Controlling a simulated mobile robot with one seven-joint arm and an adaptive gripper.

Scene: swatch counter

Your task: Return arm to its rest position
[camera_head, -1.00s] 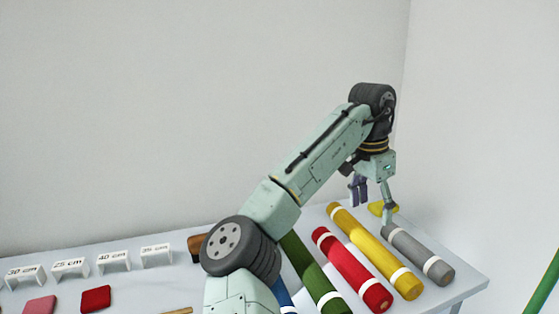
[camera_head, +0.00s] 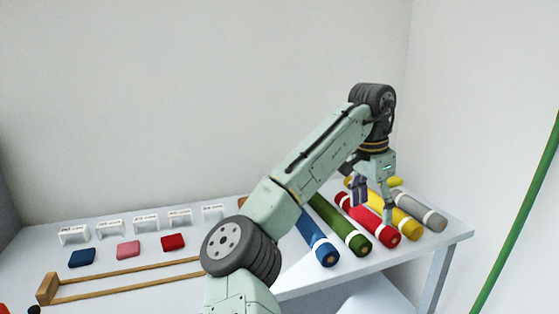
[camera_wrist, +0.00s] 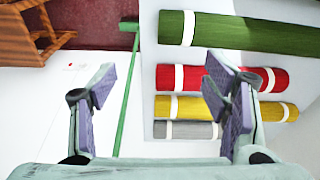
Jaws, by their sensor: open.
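My gripper (camera_head: 374,203) hangs at the end of my raised, bent arm, in front of the fabric rolls in the head view. In the wrist view, my gripper (camera_wrist: 158,90) has its two fingers wide apart with nothing between them. The red roll (camera_head: 367,219) and the yellow roll (camera_head: 397,215) show partly behind the fingers.
The table (camera_head: 455,236) carries a blue roll (camera_head: 318,238), colour swatches (camera_head: 128,250), label stands (camera_head: 145,224) and a wooden frame (camera_head: 120,290). A green pole (camera_head: 515,210) stands at right; it also crosses the wrist view (camera_wrist: 126,85). A wooden piece of furniture (camera_wrist: 35,35) is at upper left there.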

